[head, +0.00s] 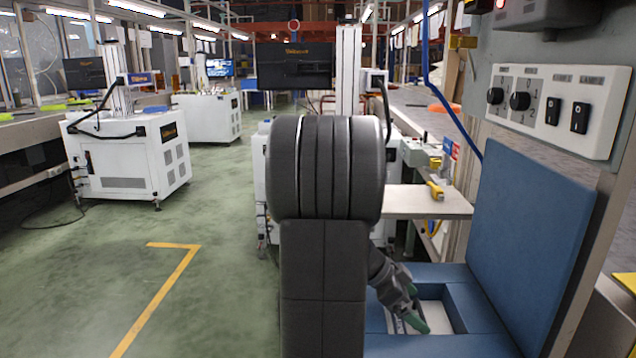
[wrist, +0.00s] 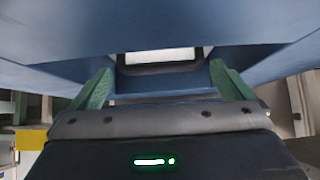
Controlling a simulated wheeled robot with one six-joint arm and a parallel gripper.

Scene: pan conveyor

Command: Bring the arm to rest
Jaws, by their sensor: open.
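My gripper (head: 410,307) shows at the lower right of the head view, partly hidden behind my own dark arm. It is over the recess of a blue fixture (head: 485,312). In the wrist view my gripper (wrist: 160,88) has its two green fingers spread wide apart. Nothing shows between the fingers. The blue fixture (wrist: 160,30) fills the upper part of the wrist view, with a light opening beyond the fingertips. Whether a finger touches the fixture I cannot tell.
A tall blue panel (head: 530,240) stands at the right, close to my gripper. A switch box (head: 553,108) is above it. A white shelf (head: 428,203) with a yellow object is behind. White machine carts (head: 128,155) stand at the left. The green floor at the left is clear.

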